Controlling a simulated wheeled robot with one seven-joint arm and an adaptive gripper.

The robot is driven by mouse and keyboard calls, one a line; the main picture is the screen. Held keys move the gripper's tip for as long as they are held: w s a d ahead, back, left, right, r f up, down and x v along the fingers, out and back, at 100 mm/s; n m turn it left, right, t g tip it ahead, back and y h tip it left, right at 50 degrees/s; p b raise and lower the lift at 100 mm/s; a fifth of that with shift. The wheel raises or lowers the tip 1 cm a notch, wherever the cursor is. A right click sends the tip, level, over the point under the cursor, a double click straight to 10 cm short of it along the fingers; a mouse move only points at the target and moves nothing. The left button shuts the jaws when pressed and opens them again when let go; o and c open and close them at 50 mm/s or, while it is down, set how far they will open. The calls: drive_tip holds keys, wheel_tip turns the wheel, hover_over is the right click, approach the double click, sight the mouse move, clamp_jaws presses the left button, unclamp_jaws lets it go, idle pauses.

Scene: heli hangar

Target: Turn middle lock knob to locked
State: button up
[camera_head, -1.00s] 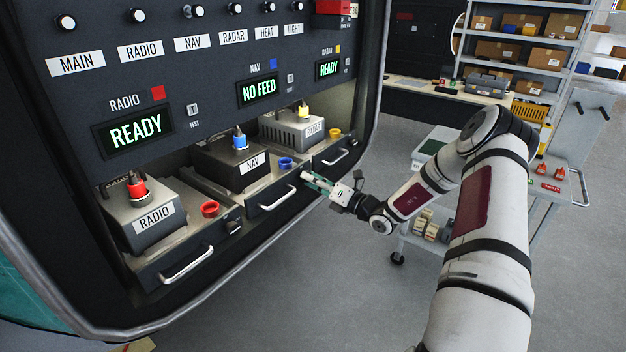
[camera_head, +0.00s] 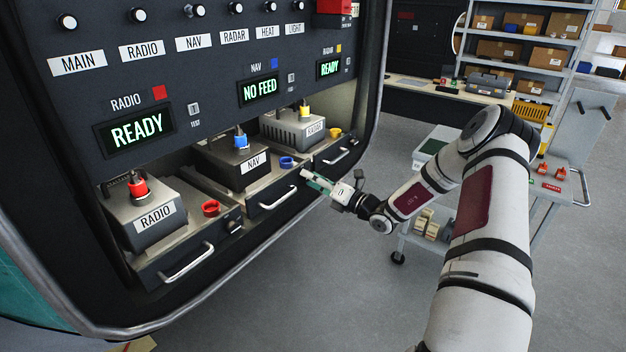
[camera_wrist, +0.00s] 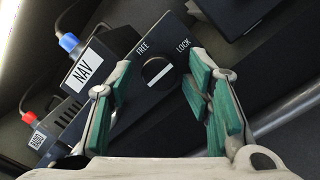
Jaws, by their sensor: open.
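The middle lock knob (camera_wrist: 158,72) is a round black knob with a white bar, on the front panel of the NAV unit. In the wrist view its bar lies slantwise, between the printed words FREE and LOCK and the lower part of the view. My gripper (camera_wrist: 160,82) is open, with its green-padded fingers to either side of the knob in the picture; I cannot tell if they touch it. In the head view my gripper (camera_head: 316,181) is at the right end of the NAV drawer front and hides the knob. The NAV box (camera_head: 232,163) has a blue plug.
The NAV drawer handle (camera_head: 278,198) juts out left of my gripper. The RADAR drawer handle (camera_head: 336,157) is up and to the right. The RADIO unit (camera_head: 150,215) stands at the left. The NAV display (camera_head: 260,89) reads NO FEED. A cart (camera_head: 410,240) stands behind my arm.

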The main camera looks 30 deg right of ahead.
drive_tip(key=v, duration=0.8)
idle(0.6)
drive_tip(key=s+a+r+n+g+y, duration=0.1)
drive_tip(key=s+a+r+n+g, duration=0.3)
drive_tip(key=a+n, duration=0.4)
drive_tip(key=s+a+r+n+g+y, duration=0.2)
drive_tip(key=s+a+r+n+g, duration=0.15)
drive_tip(key=a+n+g, duration=0.5)
drive_tip(key=s+a+r+n+g+y, duration=0.1)
drive_tip(key=s+a+r+n+g, duration=0.25)
drive_tip(key=a+n, duration=0.45)
drive_tip(key=s+a+r+n+t+h, duration=0.1)
drive_tip(key=s+r+n+h, duration=0.4)
drive_tip(key=s+n, duration=0.3)
drive_tip(key=s+a+r+n+t+h, duration=0.1)
drive_tip(key=s+r+n+h, duration=0.4)
drive_tip(key=s+n, duration=0.3)
drive_tip(key=shift+s+a+r+n+t+h, duration=0.3)
drive_tip(key=shift+s+n+h, duration=0.1)
drive_tip(key=shift+s, duration=1.55)
